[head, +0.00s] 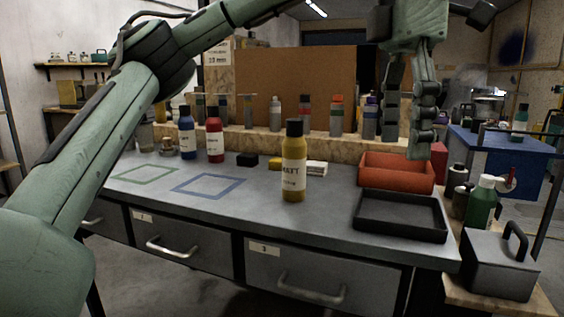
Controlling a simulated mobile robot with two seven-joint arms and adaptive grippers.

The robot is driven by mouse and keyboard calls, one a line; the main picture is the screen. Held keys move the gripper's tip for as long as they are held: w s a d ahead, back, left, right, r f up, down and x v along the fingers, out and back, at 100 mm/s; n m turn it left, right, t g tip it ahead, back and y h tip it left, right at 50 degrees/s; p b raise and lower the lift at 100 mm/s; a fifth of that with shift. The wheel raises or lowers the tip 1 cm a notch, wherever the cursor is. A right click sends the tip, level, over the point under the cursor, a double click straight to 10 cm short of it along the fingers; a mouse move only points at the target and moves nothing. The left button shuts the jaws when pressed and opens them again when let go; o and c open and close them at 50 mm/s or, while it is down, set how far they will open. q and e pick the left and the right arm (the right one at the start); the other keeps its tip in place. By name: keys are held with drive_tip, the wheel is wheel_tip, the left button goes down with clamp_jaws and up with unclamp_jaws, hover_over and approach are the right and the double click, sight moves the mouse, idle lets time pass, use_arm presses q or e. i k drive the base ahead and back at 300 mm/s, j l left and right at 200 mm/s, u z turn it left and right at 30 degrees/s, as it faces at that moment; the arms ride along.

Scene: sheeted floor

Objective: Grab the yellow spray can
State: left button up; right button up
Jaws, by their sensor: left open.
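The yellow spray can (293,172) stands upright on the grey workbench, near its front edge and right of the bench's middle. It has a black cap and a white label reading "MATT". My left arm comes in from the left and reaches across the top of the view. My left gripper (405,150) points down with its fingers apart and empty. Nothing hides the can. My right gripper does not show.
An orange-red bin (396,185) and a black tray (399,235) are right of the can. Blue (187,141) and red (214,142) bottles stand at the back left. A yellow block (275,163) lies behind the can. The bench around the green and blue outlined squares is clear.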

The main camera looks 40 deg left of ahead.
sight(294, 149)
drive_tip(key=i+j, duration=0.1)
drive_tip(key=j, duration=0.25)
drive_tip(key=i+j, duration=0.15)
drive_tip(key=j, duration=0.15)
drive_tip(key=i+j, duration=0.1)
drive_tip(key=j, duration=0.25)
drive_tip(key=i+j, duration=0.1)
drive_tip(key=j, duration=0.2)
